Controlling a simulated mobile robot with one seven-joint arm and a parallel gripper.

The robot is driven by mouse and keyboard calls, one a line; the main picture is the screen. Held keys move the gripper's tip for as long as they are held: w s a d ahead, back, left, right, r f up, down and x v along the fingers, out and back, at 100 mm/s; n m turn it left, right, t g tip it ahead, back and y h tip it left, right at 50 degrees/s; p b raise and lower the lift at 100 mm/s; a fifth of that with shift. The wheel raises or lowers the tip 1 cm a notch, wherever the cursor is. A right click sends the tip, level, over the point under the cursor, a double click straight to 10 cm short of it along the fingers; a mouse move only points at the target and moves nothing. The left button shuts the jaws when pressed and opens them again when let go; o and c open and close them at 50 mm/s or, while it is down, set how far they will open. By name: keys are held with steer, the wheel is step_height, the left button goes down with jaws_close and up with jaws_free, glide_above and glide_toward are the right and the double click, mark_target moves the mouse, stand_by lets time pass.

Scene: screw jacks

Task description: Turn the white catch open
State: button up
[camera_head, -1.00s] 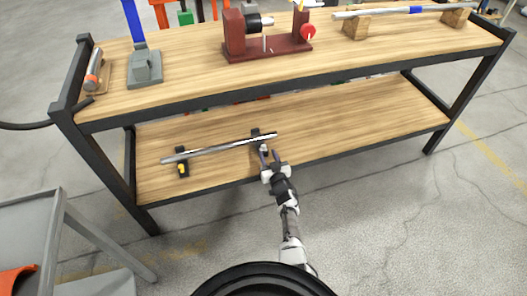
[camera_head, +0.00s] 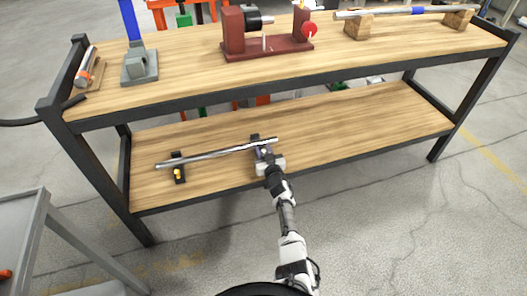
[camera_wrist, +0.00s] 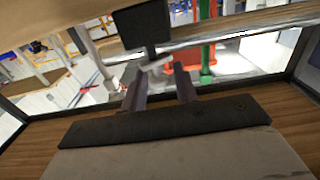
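A long metal rod (camera_head: 215,153) lies across two black holders on the lower shelf. The left holder (camera_head: 178,168) has a yellow catch (camera_head: 179,175). The right holder (camera_head: 255,139) is mostly behind my gripper (camera_head: 264,152) in the head view. In the wrist view, the black block of this holder (camera_wrist: 142,25) is at the top, with the rod (camera_wrist: 225,36) beside it. The white catch (camera_wrist: 155,64) sticks out below the block. My gripper (camera_wrist: 160,78) is open, with its two fingers apart and the catch at or just beyond the gap between their tips. Contact cannot be told.
The lower shelf (camera_head: 365,122) is bare right of the holders. The upper shelf (camera_head: 200,84) overhangs it and carries a red screw device (camera_head: 262,45), a grey stand (camera_head: 139,68) and a bar on wooden blocks. A grey cart (camera_head: 22,215) stands at the left.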

jaws_close()
steer(key=shift+w+d+r+n+g+y+p, duration=0.1)
steer(key=shift+r+n+g+y+p, duration=0.1)
steer(key=shift+n+g+y+p, duration=0.3)
steer(key=n+y+b, duration=0.1)
steer(key=y, duration=0.1)
steer(key=n+g+y+b, duration=0.1)
steer(key=y, duration=0.1)
steer(key=shift+f+n+g, duration=0.3)
steer(key=shift+f, duration=0.1)
steer(key=shift+r+n+g+y+b, duration=0.2)
steer(key=shift+n+g+y+b, duration=0.3)
steer(key=shift+y+b, duration=0.1)
steer(key=shift+o, duration=1.1)
jaws_free()
